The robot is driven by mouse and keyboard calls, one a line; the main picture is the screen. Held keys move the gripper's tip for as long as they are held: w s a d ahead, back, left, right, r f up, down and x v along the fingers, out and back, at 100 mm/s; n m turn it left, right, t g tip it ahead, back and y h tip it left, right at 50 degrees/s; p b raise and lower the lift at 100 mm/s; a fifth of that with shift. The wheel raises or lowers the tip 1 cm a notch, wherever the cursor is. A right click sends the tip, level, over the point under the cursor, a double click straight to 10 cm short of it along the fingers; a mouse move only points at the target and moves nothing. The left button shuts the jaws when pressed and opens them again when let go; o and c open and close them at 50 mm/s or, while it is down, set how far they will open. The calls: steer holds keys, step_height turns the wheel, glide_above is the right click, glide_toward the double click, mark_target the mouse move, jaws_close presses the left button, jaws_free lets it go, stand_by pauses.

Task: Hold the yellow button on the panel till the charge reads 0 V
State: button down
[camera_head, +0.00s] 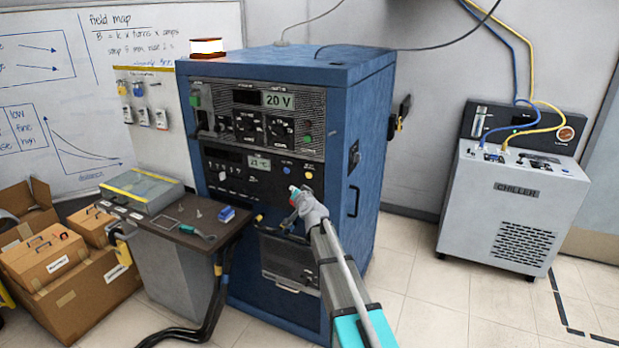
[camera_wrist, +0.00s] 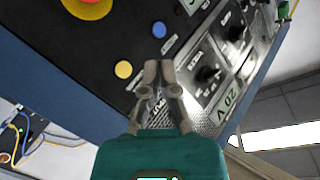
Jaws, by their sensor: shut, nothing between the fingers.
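The blue cabinet (camera_head: 356,138) has a dark front panel. The yellow button (camera_head: 309,174) is at the right of its lower section, beside a blue button (camera_head: 286,169). In the wrist view the yellow button (camera_wrist: 123,69) is uncovered, left of my fingertips, and the blue button (camera_wrist: 158,30) is above them. The upper display (camera_head: 278,101) reads 20 V, and it also shows in the wrist view (camera_wrist: 236,92). My gripper (camera_wrist: 160,66) is shut and empty in front of the panel, not over the yellow button. In the head view my gripper (camera_head: 295,192) is just below the buttons.
A red knob on a yellow base (camera_wrist: 88,6) is at the wrist view's top edge. A small table (camera_head: 172,228) with tools stands left of the cabinet. Cardboard boxes (camera_head: 75,300) are further left. A chiller (camera_head: 508,205) stands right, with clear floor between.

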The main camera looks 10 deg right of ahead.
mark_target(309, 175)
steer(key=shift+w, duration=0.1)
steer(key=shift+w+d, duration=0.85)
steer(key=shift+w, duration=0.3)
steer(key=shift+w+d, duration=0.9)
steer(key=shift+w, duration=0.25)
steer(key=shift+w+d, duration=0.85)
steer(key=shift+w, duration=0.3)
